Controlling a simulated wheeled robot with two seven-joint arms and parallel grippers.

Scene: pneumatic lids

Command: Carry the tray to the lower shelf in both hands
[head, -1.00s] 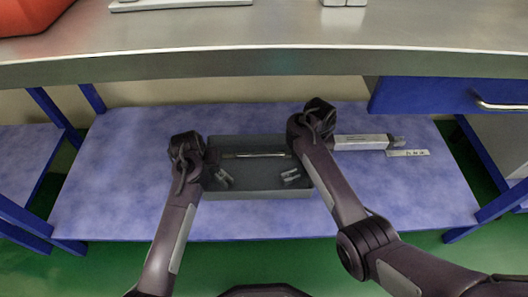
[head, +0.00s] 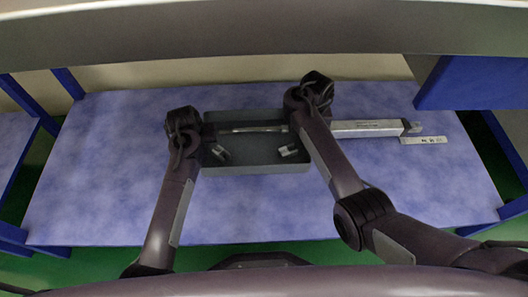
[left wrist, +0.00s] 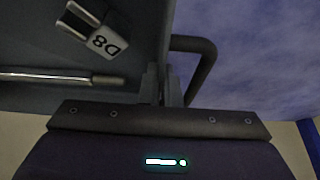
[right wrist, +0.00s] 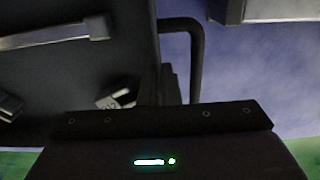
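The grey tray (head: 255,168) is over the lower blue shelf (head: 120,170); whether its base touches the shelf I cannot tell. It looks level. Inside lie a metal rod (head: 252,129) and two small grey clips (head: 221,152) (head: 289,151); one clip shows "D8" in the left wrist view (left wrist: 108,42). My left gripper (head: 190,140) is at the tray's left side, its fingers close together at the dark handle (left wrist: 208,62). My right gripper (head: 306,120) is at the right side, at the other handle (right wrist: 197,55). Both look shut on the handles; fingertips are mostly hidden.
A silver cylinder (head: 368,129) and a label plate (head: 424,140) lie on the shelf just right of the tray. The steel worktop edge (head: 250,35) and a blue drawer unit (head: 470,85) are above. The shelf is clear at left and in front.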

